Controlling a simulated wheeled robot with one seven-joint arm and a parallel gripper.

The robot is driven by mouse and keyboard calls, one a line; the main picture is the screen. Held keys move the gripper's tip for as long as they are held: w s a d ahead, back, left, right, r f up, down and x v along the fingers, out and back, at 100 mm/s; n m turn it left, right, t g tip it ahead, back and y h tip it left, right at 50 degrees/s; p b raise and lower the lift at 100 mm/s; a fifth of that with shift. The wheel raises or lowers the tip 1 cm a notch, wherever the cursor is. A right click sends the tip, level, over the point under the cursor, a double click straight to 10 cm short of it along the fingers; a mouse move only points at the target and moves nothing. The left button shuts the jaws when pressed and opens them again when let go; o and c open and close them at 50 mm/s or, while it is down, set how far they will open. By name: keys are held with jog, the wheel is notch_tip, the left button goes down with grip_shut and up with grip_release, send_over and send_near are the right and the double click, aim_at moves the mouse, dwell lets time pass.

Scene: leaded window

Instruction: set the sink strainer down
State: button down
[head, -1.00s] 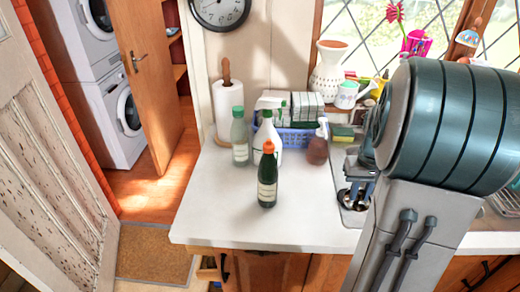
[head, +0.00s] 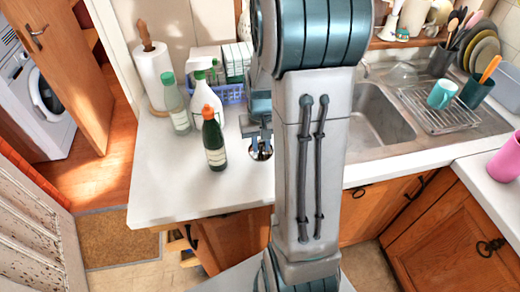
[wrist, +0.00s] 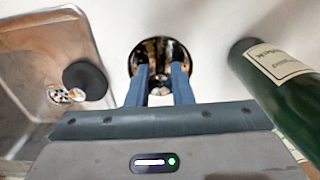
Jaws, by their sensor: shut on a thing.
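The sink strainer (wrist: 158,50) is a round, shiny metal cup with a dark inside. In the wrist view it sits between the fingertips of my gripper (wrist: 160,90), which is shut on it. In the head view the strainer (head: 260,151) shows just below my gripper (head: 258,138), over the white counter (head: 165,195) between the dark green bottle and the sink. I cannot tell whether it touches the counter. My arm hides part of the counter and sink beside it.
A dark green bottle with an orange cap (head: 214,145) stands close left of the strainer. A white spray bottle (head: 205,100) and a green-capped bottle (head: 175,105) stand behind it. The steel sink (head: 375,120) lies to the right. The counter's front left is clear.

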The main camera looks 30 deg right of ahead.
aim_at(261, 153)
jog(key=shift+f+p, duration=0.4)
jog(key=shift+f, duration=1.6)
jog(key=shift+f, duration=0.25)
jog(key=c, duration=1.3)
grip_release()
jog(key=shift+r, duration=0.1)
jog(key=shift+r, duration=0.1)
